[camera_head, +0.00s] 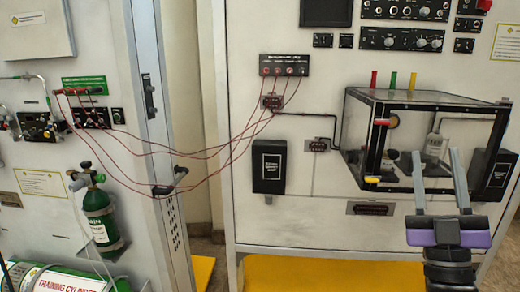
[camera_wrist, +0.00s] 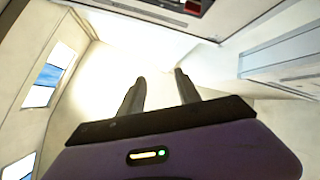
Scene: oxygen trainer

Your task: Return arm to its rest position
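My gripper (camera_head: 437,180) is at the lower right of the head view, raised in front of the clear box with black edges (camera_head: 424,140). Its two grey fingers point up and stand apart, with nothing seen between them. The gripper also shows in the wrist view (camera_wrist: 160,84), where the fingers are apart and only a bright pale surface lies beyond them. Whether the fingertips touch the box cannot be told. The fingers cover part of the box's front and lower edge.
The trainer panel (camera_head: 300,200) fills the right side. At left, a green cylinder (camera_head: 100,215) hangs on another panel (camera_head: 150,150). Red hoses (camera_head: 215,150) span the gap between panels. A black box (camera_head: 269,165) and a horizontal cylinder marked "TRAINING CYLINDER" (camera_head: 70,280) also show.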

